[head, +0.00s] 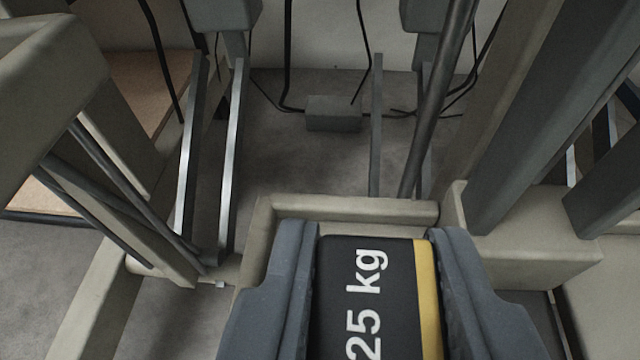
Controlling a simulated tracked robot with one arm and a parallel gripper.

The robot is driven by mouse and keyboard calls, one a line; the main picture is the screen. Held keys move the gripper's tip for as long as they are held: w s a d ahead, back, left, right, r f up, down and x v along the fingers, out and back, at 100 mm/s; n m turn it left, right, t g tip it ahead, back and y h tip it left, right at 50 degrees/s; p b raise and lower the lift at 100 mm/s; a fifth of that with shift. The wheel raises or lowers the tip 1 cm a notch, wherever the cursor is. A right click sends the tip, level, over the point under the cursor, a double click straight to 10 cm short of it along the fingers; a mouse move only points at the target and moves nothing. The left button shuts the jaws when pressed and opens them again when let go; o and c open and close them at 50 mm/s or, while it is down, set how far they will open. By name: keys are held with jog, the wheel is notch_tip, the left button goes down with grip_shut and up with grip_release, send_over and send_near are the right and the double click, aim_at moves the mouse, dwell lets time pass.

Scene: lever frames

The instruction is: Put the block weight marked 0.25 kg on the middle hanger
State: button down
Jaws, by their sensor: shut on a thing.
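My gripper (374,240) is at the bottom centre, shut on a black block weight (350,300) with a yellow stripe along its right side. White lettering on it reads "25 kg"; the start of the marking is cut off by the picture's lower edge. Just beyond the block is a beige rim (350,208), with a dark slanted rod (436,100) rising behind its right part. I cannot tell whether this is a hanger, nor whether the block touches it. No hanger can be clearly identified as the middle one.
Grey upright bars (231,160) stand at left of centre, and a thick grey post (525,110) at right. Beige frame parts (50,85) crowd the left. A small grey box (333,113) with black cables lies on the floor behind. Open floor shows between the uprights.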

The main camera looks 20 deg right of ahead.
jog(key=shift+w+d+f, duration=0.1)
jog(key=shift+w, duration=0.5)
notch_tip(320, 180, down, 4)
jog(key=shift+r+b, duration=0.2)
jog(key=shift+b, duration=0.75)
jog(key=c, duration=1.1)
grip_release()
jog(key=shift+c, duration=0.2)
jog(key=p+v, duration=0.3)
jog(key=v, duration=0.9)
jog(key=shift+r, duration=0.2)
